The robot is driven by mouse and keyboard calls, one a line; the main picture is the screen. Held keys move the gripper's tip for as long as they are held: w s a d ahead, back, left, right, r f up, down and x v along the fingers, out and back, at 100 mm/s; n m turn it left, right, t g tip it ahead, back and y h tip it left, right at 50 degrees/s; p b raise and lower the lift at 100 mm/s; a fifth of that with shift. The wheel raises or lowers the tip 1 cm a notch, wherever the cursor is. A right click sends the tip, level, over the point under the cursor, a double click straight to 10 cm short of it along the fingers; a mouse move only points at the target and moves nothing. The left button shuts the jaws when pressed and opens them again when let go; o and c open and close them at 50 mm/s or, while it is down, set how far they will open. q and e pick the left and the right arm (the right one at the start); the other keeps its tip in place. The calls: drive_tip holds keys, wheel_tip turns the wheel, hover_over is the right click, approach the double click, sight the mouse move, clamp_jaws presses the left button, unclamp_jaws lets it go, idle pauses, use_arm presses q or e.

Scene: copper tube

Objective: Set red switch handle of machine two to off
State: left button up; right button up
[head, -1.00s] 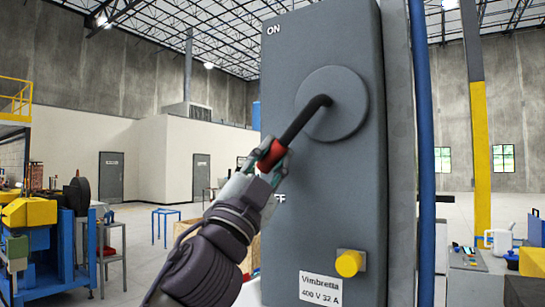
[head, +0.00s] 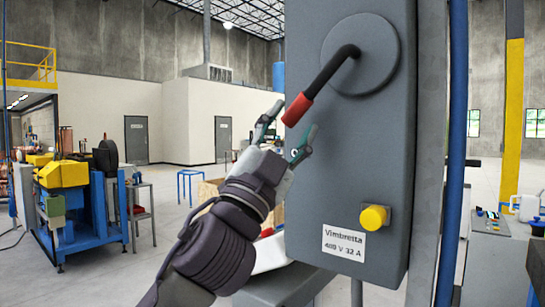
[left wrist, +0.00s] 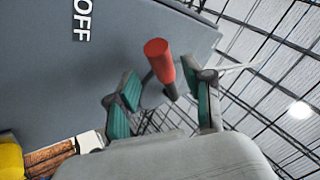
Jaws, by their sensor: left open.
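The grey switch box (head: 335,185) stands upright right of centre in the head view. Its black lever (head: 332,70) runs from a round hub (head: 375,48) down and left to a red grip (head: 297,109). My left gripper (head: 294,124) is open just below the red grip's end, with a finger to either side of its line. In the left wrist view, the red grip (left wrist: 160,62) shows between the spread green-padded fingers, clear of both. The OFF label (left wrist: 82,20) shows there on the box face; my gripper hides it in the head view. My right gripper is not in view.
A yellow knob (head: 374,217) and a name plate (head: 343,242) sit low on the box. A blue pipe (head: 457,130) runs up its right side. A blue-framed machine (head: 75,215) stands at the left. A table with a white jug (head: 527,207) is at the right.

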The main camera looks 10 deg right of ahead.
use_arm(q)
drive_tip(key=v, duration=0.8)
drive_tip(key=shift+a+f, duration=0.1)
drive_tip(key=shift+f, duration=0.1)
